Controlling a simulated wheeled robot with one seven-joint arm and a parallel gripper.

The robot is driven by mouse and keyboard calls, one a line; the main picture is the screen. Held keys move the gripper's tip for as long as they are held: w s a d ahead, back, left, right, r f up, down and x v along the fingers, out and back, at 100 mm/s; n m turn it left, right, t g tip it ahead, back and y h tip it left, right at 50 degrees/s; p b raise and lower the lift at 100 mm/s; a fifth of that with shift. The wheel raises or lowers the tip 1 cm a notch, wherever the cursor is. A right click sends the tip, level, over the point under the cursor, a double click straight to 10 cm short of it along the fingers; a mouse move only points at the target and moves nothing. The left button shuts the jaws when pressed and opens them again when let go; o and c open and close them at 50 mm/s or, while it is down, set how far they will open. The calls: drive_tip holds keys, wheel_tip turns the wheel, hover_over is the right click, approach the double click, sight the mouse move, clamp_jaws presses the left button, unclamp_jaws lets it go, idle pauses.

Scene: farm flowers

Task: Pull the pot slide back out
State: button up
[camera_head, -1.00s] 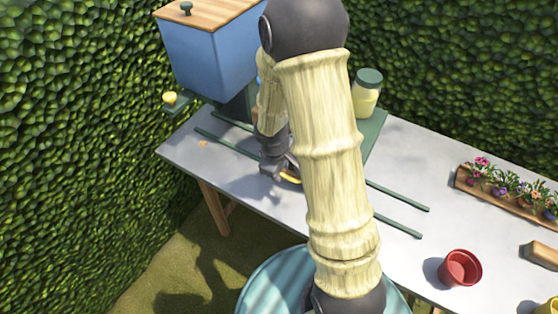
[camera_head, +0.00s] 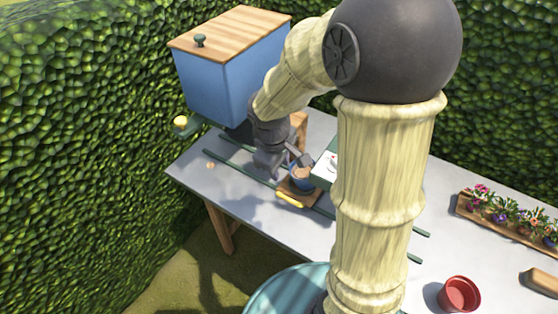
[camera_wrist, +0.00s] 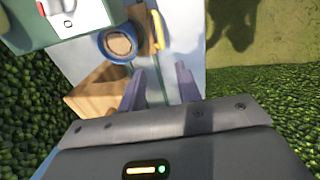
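The pot slide (camera_head: 299,197) is a small wooden carriage with a yellow handle (camera_head: 289,200) on its front side. It sits on the green rails (camera_head: 240,167) of the grey table. A blue pot (camera_head: 302,180) with brown soil stands on it. My gripper (camera_head: 273,165) is just left of the pot and slide, low over the table. In the wrist view its two fingers (camera_wrist: 159,74) are spread with a gap and nothing between them. The blue pot (camera_wrist: 103,44) and yellow handle (camera_wrist: 158,30) lie beyond the fingertips, apart from them.
A blue bin (camera_head: 225,80) with a wooden lid stands behind my gripper. A green-framed white panel (camera_head: 326,165) is close right of the pot. A red pot (camera_head: 458,294) and a flower planter (camera_head: 510,220) are farther right. A hedge bounds the table.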

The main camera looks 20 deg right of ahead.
drive_tip(key=shift+r, duration=0.25)
drive_tip(key=shift+s, duration=0.1)
drive_tip(key=shift+c, duration=0.4)
drive_tip(key=s+d+m+t+y, duration=0.1)
drive_tip(key=s+m, duration=0.6)
drive_tip(key=m, duration=0.1)
drive_tip(key=shift+s+f+y, duration=0.15)
drive_tip(key=shift+f+y, duration=0.15)
